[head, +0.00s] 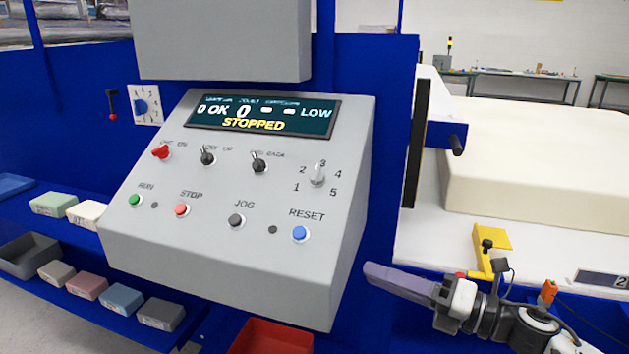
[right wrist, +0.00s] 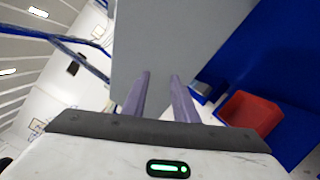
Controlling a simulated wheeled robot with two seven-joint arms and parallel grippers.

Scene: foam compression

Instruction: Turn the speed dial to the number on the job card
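A grey knob (head: 317,175) sits at the right of the sloped control panel (head: 120,225), with 1, 2, 4 and 5 readable around it. Its pale pointer points roughly up, between 2 and 4. A white plate with a blue dial (head: 142,106) is on the blue wall left of the panel; its marks are too small to read. A dark plate marked 2 (head: 604,280) is at the right edge; I cannot tell if it is the job card. My right gripper (head: 370,270) is empty, right of the panel and below the knob. Its fingers stand apart in the right wrist view (right wrist: 160,77). My left gripper is out of view.
The screen (head: 262,116) reads STOPPED and LOW. Switches and coloured buttons cover the panel. A red bin (head: 272,338) is below it. Small blocks (head: 87,287) lie on a blue shelf at left. A yellow bracket (head: 490,240) and a big cream foam block (head: 540,150) are at right.

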